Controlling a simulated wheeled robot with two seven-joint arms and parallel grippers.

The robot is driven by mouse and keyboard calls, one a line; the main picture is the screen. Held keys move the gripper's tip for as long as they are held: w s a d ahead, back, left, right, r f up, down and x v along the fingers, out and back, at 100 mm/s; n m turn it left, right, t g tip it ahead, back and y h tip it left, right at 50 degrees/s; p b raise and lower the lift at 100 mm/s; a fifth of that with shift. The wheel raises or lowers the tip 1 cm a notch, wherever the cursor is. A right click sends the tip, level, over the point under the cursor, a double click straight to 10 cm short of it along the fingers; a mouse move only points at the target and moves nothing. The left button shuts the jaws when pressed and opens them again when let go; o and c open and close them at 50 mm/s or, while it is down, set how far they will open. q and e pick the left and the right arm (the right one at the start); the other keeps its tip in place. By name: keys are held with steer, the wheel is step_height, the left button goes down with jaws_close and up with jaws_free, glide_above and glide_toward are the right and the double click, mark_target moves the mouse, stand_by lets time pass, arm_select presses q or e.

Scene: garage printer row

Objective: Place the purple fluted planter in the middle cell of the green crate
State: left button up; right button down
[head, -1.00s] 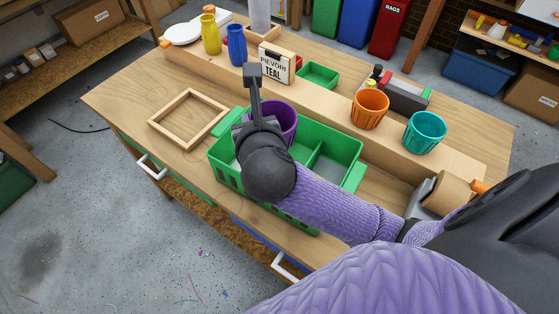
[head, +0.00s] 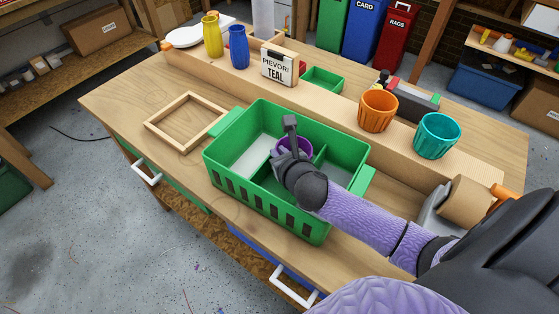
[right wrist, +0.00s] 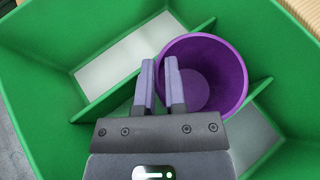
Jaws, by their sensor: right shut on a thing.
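The green crate (head: 270,208) stands on the workbench with its cells separated by thin green dividers. My right gripper (head: 290,148) reaches down into it, shut on the purple fluted planter (head: 299,142). In the right wrist view the fingers (right wrist: 160,85) pinch the near-left wall of the upright planter (right wrist: 222,68).
An orange planter (head: 377,110) and a teal planter (head: 437,136) stand on the raised ledge behind the crate. A wooden frame (head: 160,133) lies to its left. A sign (head: 279,69) and small green tray (head: 322,80) are behind. Bare bench lies at far left.

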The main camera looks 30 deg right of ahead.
steer(key=shift+f, duration=0.75)
steer(key=shift+r, duration=0.2)
arm_select(q)
steer(key=shift+s+f, duration=0.15)
steer(key=shift+f, duration=0.2)
arm_select(e)
steer(key=c, duration=1)
jaws_free()
steer(key=shift+o, duration=0.2)
arm_select(q)
steer(key=shift+w+r+p, duration=0.2)
steer(key=shift+r+p, duration=1.35)
steer(key=shift+p, duration=0.05)
arm_select(e)
steer(key=v, duration=0.7)
steer(key=shift+s+r, duration=0.15)
steer(key=shift+s, duration=0.05)
